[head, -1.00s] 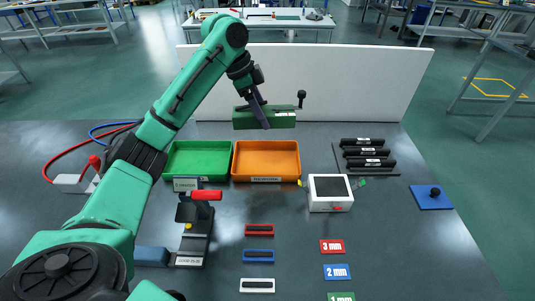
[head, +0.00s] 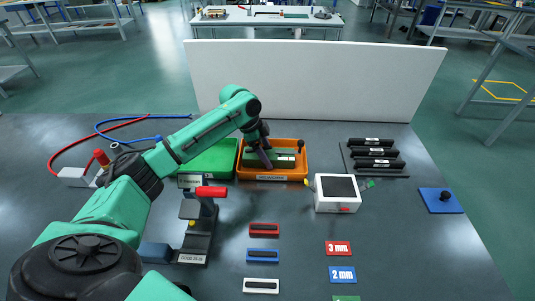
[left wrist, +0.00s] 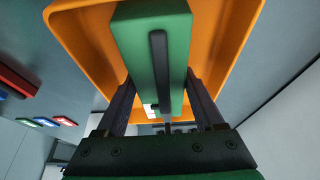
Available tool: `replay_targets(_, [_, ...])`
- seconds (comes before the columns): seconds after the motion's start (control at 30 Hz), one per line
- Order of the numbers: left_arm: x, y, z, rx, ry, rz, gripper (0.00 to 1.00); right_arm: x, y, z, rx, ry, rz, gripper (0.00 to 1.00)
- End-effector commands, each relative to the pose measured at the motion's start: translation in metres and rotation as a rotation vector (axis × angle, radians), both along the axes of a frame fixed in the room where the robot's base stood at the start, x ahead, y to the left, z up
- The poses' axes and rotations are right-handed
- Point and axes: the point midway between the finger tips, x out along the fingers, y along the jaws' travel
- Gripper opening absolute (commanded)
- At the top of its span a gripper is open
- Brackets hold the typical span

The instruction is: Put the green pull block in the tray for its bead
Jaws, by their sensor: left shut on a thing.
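The green pull block (head: 284,161) is inside the outline of the orange tray (head: 300,174), which has a REWORK label on its front. I cannot tell whether the block touches the tray floor. My left gripper (head: 266,160) is shut on the block from above. In the left wrist view the block (left wrist: 133,38) lies between the two dark fingers (left wrist: 158,98), with a black bar along its face and the orange tray (left wrist: 80,45) around it. The green tray (head: 212,158) is left of the orange one, partly hidden by my arm. My right gripper is not in view.
A white box with a dark screen (head: 337,193) stands right of the orange tray. A red-handled fixture (head: 196,225) stands in front of the green tray. Black handles (head: 375,153) sit on a rack at the right. A white panel (head: 320,80) rises behind the trays.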

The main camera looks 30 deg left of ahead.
Motion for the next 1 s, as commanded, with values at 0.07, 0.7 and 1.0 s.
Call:
replay_targets(0.07, [0.001,0.0,-0.001,0.0,-0.004,0.0,0.0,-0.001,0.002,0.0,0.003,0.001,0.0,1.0])
replay_targets(0.7, [-0.004,0.01,0.025,0.001,-0.004,0.002,1.0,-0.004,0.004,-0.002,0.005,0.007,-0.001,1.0])
replay_targets(1.0, [-0.016,0.036,0.096,-0.001,-0.003,0.002,1.0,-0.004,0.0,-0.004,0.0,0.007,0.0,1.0])
